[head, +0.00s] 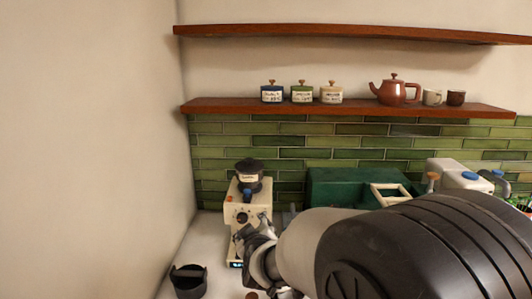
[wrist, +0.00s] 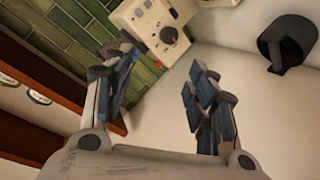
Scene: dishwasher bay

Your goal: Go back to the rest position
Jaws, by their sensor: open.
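My gripper (wrist: 165,95) shows in the wrist view with its two blue-padded fingers spread apart and nothing between them. In the head view my arm reaches in from the lower right, and the gripper end is mostly hidden at the bottom beside the cream grinder. The cream grinder (head: 242,213), with a dark hopper on top, stands by the green tiled wall. It also shows in the wrist view (wrist: 150,22), beyond the fingertips and apart from them.
A black cylindrical container (head: 189,284) stands on the white counter at lower left; it also shows in the wrist view (wrist: 290,42). A green box (head: 340,184) and a white machine (head: 455,176) stand at right. The lower shelf (head: 345,107) holds jars and a teapot (head: 397,92).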

